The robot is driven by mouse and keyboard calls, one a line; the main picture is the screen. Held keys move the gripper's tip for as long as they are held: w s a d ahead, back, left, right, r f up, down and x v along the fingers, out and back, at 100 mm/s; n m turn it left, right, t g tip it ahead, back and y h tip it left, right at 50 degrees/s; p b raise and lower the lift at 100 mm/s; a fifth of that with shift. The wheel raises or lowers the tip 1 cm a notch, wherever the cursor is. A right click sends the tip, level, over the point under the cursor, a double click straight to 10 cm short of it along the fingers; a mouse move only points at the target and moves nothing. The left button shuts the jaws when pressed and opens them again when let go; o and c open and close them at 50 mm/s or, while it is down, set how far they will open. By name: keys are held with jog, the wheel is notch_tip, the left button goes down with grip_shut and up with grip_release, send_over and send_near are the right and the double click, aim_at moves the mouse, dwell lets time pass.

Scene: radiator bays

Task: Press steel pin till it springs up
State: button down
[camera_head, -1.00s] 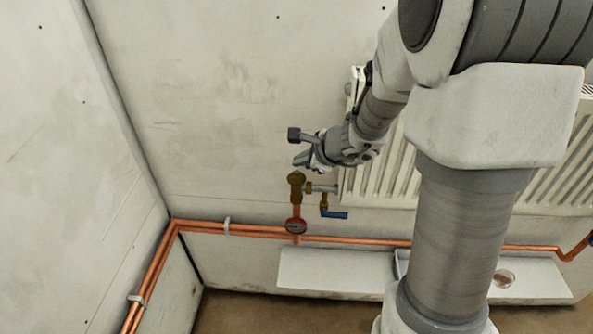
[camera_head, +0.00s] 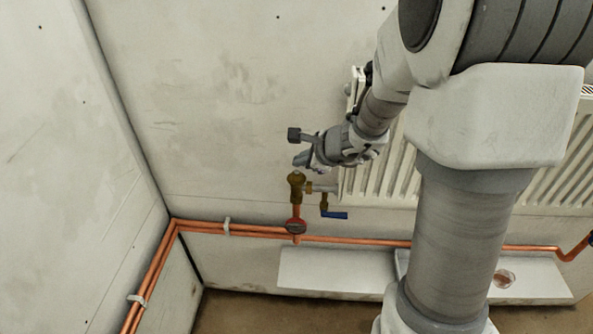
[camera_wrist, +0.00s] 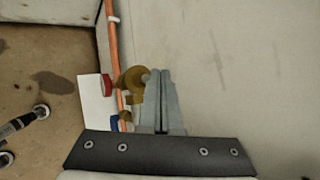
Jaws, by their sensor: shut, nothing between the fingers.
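The brass valve body (camera_head: 296,186) stands on a copper riser beside the radiator; it also shows in the wrist view (camera_wrist: 131,80). The steel pin (camera_wrist: 146,77) is a small grey spot at the top of the valve in the wrist view, next to my fingertips. In the head view the pin is too small to make out apart from my gripper. My gripper (camera_head: 300,163) is shut and empty, with its fingertips just above the valve top; its closed fingers show in the wrist view (camera_wrist: 158,74). I cannot tell whether they touch the pin.
The white radiator (camera_head: 400,180) is to the right. Copper pipes (camera_head: 200,228) run along the wall above a white shelf (camera_head: 330,272). The wall at left is bare.

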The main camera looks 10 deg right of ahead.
jog(key=shift+f, duration=0.15)
jog(key=shift+f+b, duration=0.3)
jog(key=shift+b, duration=0.35)
jog(key=shift+f+b, duration=0.35)
jog(key=shift+b, duration=0.1)
dwell(0.4)
dwell(0.4)
jog(key=shift+r+p, duration=0.6)
jog(key=shift+r, duration=0.15)
notch_tip(320, 180, up, 5)
jog(key=p, duration=0.4)
dwell(0.6)
